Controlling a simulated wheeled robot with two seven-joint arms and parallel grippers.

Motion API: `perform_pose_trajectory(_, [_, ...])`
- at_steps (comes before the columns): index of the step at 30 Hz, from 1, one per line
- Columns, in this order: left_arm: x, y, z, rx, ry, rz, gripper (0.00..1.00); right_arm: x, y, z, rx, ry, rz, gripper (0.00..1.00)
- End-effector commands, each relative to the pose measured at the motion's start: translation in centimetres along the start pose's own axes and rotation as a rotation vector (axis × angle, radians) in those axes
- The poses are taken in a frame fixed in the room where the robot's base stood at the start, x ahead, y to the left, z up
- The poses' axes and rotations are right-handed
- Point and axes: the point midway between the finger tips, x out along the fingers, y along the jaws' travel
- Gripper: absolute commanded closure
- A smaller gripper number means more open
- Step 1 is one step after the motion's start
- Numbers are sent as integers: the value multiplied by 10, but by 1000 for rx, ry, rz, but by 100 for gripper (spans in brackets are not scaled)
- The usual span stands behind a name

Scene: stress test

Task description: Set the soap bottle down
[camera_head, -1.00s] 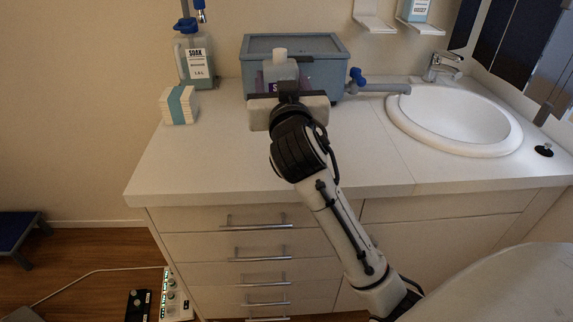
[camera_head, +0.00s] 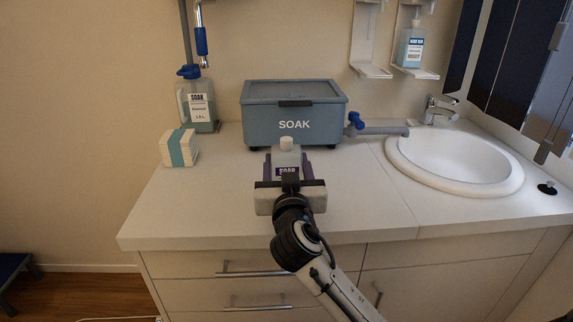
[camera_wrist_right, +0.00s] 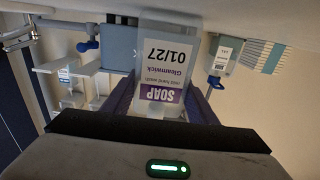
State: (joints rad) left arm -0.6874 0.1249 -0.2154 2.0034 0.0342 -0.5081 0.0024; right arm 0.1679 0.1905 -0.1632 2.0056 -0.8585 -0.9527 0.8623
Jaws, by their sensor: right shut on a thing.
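The soap bottle (camera_head: 287,158) is pale and translucent with a white cap and a purple-and-white label. It is upright over the counter (camera_head: 225,205), in front of the blue SOAK box. My right gripper (camera_head: 288,172) is shut on it, with purple fingers on both sides. In the right wrist view, which is upside down, the bottle (camera_wrist_right: 165,62) sits between the fingers with its label facing the camera. The gripper hides its lower part in the head view. I cannot tell whether its base touches the counter. My left gripper is not in view.
The lidded SOAK box (camera_head: 294,113) stands behind the bottle. A SOAK jug (camera_head: 199,107) and a banded white stack (camera_head: 179,148) are at the left. The sink (camera_head: 455,163) is at the right, with wall dispensers (camera_head: 410,47) above. The counter's front left is clear.

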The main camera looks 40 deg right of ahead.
Motion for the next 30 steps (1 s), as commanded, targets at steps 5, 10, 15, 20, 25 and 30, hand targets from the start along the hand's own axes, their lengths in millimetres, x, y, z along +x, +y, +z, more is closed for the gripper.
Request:
perform_pose_trajectory(5, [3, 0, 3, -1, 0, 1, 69, 0, 0, 4, 1, 0, 0, 69])
perform_pose_trajectory(10, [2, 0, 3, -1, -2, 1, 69, 0, 0, 2, 1, 0, 0, 29])
perform_pose_trajectory(15, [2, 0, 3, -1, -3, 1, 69, 0, 0, 2, 0, 0, 0, 29])
perform_pose_trajectory(20, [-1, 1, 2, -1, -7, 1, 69, 0, 0, -3, -1, 1, 0, 29])
perform_pose_trajectory(25, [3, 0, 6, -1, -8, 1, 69, -25, -1, 2, 2, -2, -4, 29])
perform_pose_trajectory(30, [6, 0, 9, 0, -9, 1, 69, -63, 0, 2, 5, -4, -2, 29])
